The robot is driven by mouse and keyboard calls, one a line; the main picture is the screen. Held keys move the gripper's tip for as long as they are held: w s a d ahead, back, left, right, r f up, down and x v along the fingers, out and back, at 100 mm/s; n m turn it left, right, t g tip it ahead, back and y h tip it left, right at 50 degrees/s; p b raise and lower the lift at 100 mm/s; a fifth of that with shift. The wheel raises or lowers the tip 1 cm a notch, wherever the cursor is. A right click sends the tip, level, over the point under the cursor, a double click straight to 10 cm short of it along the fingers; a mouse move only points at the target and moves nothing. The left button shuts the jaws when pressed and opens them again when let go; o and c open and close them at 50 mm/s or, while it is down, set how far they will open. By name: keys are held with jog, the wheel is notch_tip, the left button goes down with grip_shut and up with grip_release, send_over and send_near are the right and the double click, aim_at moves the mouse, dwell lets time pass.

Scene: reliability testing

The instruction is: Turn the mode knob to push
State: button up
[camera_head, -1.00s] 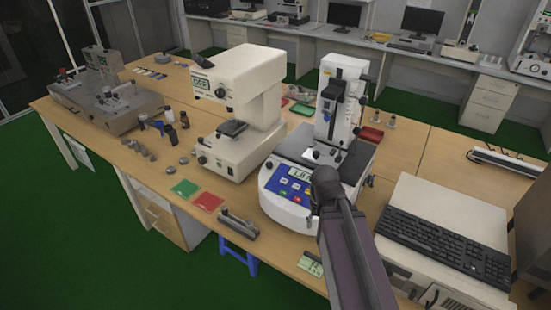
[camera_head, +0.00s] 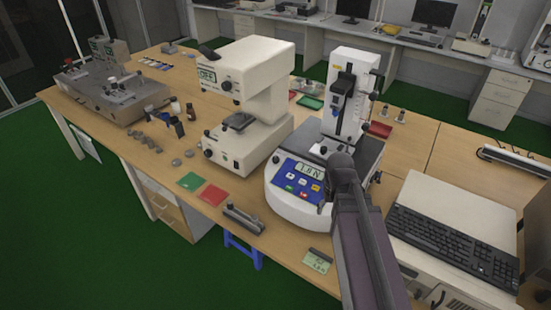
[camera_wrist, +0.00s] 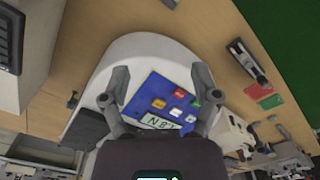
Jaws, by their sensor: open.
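A white force tester (camera_head: 300,207) with a rounded front stands on the wooden table. Its blue panel (camera_head: 291,178) carries a small display and several coloured buttons. My dark arm crosses in front of the panel's right side, so part of the tester is hidden in the head view. In the wrist view my gripper (camera_wrist: 160,80) is open and empty, with its two fingers apart on either side of the blue panel (camera_wrist: 150,88). I cannot tell whether the fingertips touch the tester. I cannot make out a mode knob in either view.
A cream hardness tester (camera_head: 228,150) stands left of the white tester. A red mat (camera_head: 213,195), a green mat (camera_head: 190,181) and a grey metal fixture (camera_head: 243,221) lie along the front. A black keyboard (camera_head: 452,240) sits on a cream case at the right.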

jog(key=w+a+r+n+p, duration=0.1)
jog(key=w+a+r+n, duration=0.15)
jog(key=w+n, duration=0.4)
jog(key=w+a+r+n+p, duration=0.15)
jog(key=w+a+n, duration=0.25)
jog(key=w, duration=0.6)
jog(key=r+n+t+p, duration=0.1)
jog(key=r+n+p, duration=0.15)
jog(key=n, duration=0.95)
send_over(276, 159)
jog(key=s, duration=0.1)
jog(key=f, duration=0.1)
jog(key=shift+s+d+y, duration=0.15)
jog(key=shift+d+y, duration=0.2)
jog(key=shift+y, duration=0.05)
jog(key=shift+f, duration=0.15)
jog(key=f+b, duration=0.4)
jog(key=w+f+b, duration=0.1)
jog(key=f+b, duration=0.8)
jog(key=shift+w+a+f, duration=0.15)
jog(key=shift+w+a, duration=0.1)
jog(key=shift+a, duration=0.15)
